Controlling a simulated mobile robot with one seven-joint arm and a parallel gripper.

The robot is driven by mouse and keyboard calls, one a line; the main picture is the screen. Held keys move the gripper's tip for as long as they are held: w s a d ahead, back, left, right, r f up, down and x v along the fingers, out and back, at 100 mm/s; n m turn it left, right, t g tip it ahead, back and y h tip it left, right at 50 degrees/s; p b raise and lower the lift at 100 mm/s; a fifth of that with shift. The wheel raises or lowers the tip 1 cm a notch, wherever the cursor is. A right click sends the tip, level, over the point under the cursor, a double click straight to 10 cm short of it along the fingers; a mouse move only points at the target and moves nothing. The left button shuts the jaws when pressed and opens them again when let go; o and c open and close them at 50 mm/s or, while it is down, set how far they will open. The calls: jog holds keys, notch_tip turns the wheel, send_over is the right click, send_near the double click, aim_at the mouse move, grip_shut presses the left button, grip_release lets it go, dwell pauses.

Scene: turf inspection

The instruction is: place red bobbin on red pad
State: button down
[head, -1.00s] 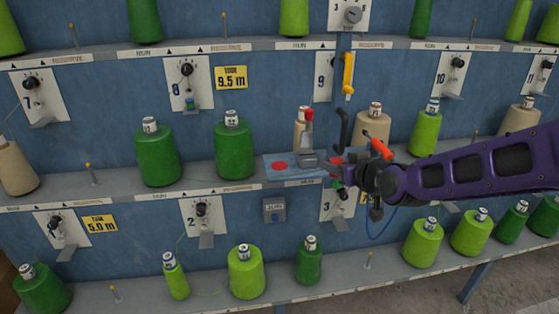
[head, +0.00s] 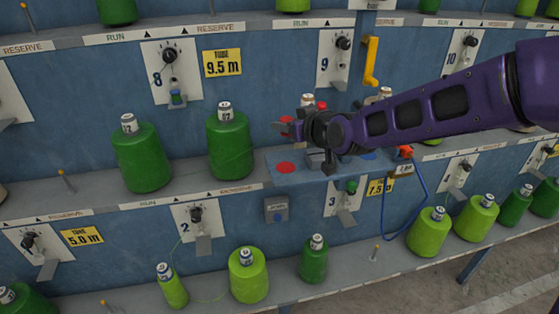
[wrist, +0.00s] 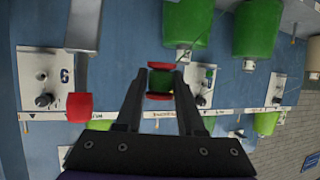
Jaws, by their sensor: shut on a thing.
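The red bobbin (wrist: 160,82), with red flanges and a green middle, is held between the two fingers of my gripper (wrist: 159,88) in the wrist view. In the head view my gripper (head: 287,129) is raised over the blue-grey bracket shelf (head: 325,178), with a bit of the bobbin's red (head: 287,120) at its fingertips. The red pad (head: 286,168) is a flat red disc at the shelf's left end, below the gripper and bare. The bobbin is apart from the pad. My arm hides part of the shelf behind the gripper.
A large green cone (head: 230,145) stands just left of the shelf. A grey fixture (head: 322,160) and a blue pad (head: 368,155) lie right of the red pad. A red-ended grey bar (wrist: 80,106) is left of my fingers in the wrist view. A blue cable (head: 421,190) hangs at right.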

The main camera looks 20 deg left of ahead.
aim_at(285, 167)
jog(key=shift+a+f, duration=0.1)
jog(key=shift+f, duration=0.2)
notch_tip(285, 167, down, 9)
jog(key=shift+f+b, duration=0.2)
jog(key=shift+b, duration=0.95)
jog(key=shift+f, duration=0.25)
jog(key=c, duration=0.5)
grip_release()
jog(key=shift+r, duration=0.1)
